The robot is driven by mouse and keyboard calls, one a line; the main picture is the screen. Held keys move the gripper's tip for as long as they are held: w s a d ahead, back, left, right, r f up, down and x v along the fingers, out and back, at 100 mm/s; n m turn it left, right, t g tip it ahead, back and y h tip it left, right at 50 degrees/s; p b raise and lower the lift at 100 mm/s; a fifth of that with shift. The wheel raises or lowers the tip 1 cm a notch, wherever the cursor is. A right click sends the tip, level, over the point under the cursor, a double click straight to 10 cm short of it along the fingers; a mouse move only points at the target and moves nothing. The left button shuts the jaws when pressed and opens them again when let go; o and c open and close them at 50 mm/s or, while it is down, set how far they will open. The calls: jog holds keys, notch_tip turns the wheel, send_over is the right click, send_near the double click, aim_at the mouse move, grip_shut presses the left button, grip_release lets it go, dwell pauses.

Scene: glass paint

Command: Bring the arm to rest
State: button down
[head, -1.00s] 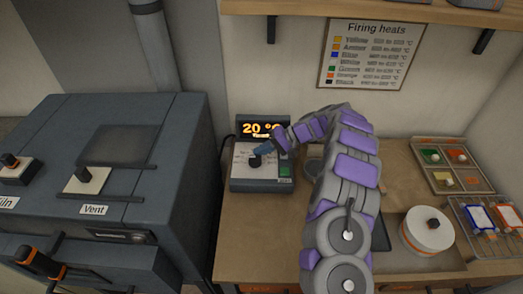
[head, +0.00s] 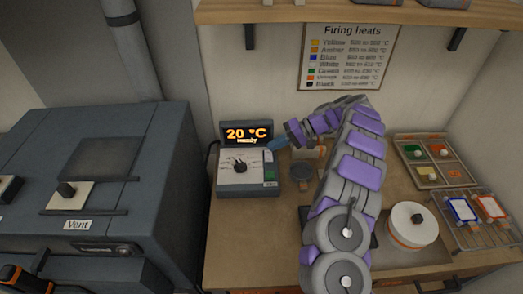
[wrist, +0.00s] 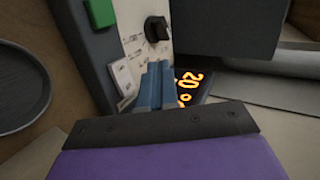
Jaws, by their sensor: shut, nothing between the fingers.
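My arm reaches up over the table (head: 240,235) in the head view. My gripper (head: 274,145) is at its far end, beside the right edge of the kiln controller (head: 250,178). The controller has a black dial (head: 240,168), a green button and a display reading 20 °C. In the wrist view my gripper's blue fingers (wrist: 155,85) are together with nothing between them. They point toward the controller's face, with the dial (wrist: 157,30) beyond and the lit display (wrist: 190,85) to the right. I cannot tell how far the fingertips are from the controller.
A dark kiln body (head: 90,180) with a Vent switch stands at the left. A white round pot (head: 410,226), a rack with framed pieces (head: 478,218) and a paint tray (head: 435,165) occupy the right. A shelf (head: 360,12) runs above.

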jog(key=shift+w+r+v, duration=0.3)
jog(key=shift+w+v, duration=0.05)
jog(key=shift+v, duration=3.05)
jog(key=s+a+r, duration=0.5)
jog(key=a+r, duration=0.2)
jog(key=r, duration=0.1)
jog(key=s+a+r+g+h, duration=0.1)
jog(key=s+a+r+h, duration=0.15)
jog(key=s, duration=0.45)
jog(key=s+a+r+g+h, duration=0.15)
jog(key=s+r, duration=0.25)
jog(key=s, duration=0.4)
jog(key=s+d+f+h, duration=0.1)
jog(key=s+d+h, duration=0.1)
jog(key=s, duration=0.8)
jog(key=s+d+f+m+t+h, duration=0.1)
jog(key=s+d, duration=0.4)
jog(key=s, duration=0.5)
jog(key=s+d+f+t+h, duration=0.1)
jog(key=s+d+f+h, duration=0.2)
jog(key=s, duration=0.7)
jog(key=shift+d+f+h+p, duration=0.2)
jog(key=shift+d+h+p, duration=0.25)
jog(key=shift+h, duration=0.65)
